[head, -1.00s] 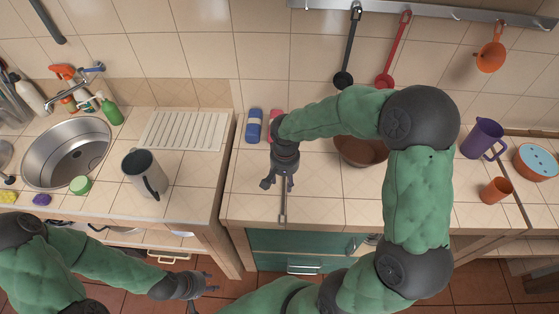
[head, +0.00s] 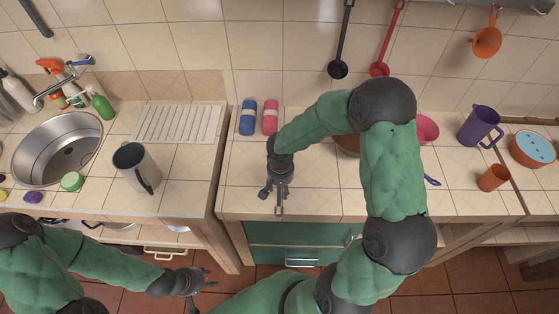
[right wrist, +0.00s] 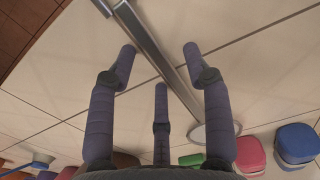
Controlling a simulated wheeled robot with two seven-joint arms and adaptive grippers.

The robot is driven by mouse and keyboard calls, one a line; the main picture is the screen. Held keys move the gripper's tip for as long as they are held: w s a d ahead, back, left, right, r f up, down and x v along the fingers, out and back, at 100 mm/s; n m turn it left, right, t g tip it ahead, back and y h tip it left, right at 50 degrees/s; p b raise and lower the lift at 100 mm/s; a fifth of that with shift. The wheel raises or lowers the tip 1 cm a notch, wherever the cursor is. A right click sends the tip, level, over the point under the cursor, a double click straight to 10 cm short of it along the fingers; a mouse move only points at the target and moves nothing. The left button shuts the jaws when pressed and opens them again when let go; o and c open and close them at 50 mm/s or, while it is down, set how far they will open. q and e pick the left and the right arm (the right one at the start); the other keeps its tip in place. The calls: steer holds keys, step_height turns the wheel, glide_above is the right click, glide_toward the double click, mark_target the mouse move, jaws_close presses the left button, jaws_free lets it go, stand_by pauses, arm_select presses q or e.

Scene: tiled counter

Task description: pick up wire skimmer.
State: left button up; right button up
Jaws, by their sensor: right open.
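The wire skimmer (right wrist: 168,68) lies on the tiled counter. In the right wrist view its flat metal handle runs diagonally between my fingers, with a pale oval end (right wrist: 215,133) partly behind the right finger. In the head view only the handle's end (head: 279,211) shows, near the counter's front edge; my gripper hides the rest. My right gripper (head: 273,191) is open and points down over the handle; its spread fingers (right wrist: 160,62) lie on both sides of it, not closed on it. My left gripper (head: 207,281) is open and empty, low in front of the counter.
A brown pot (head: 347,145) is partly hidden by my right arm. A grey mug (head: 134,166) stands to the left, past a gap between counters. The counter left of the gripper is clear.

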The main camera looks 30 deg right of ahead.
steer(key=shift+r, duration=0.1)
jaws_close()
steer(key=shift+r, duration=0.15)
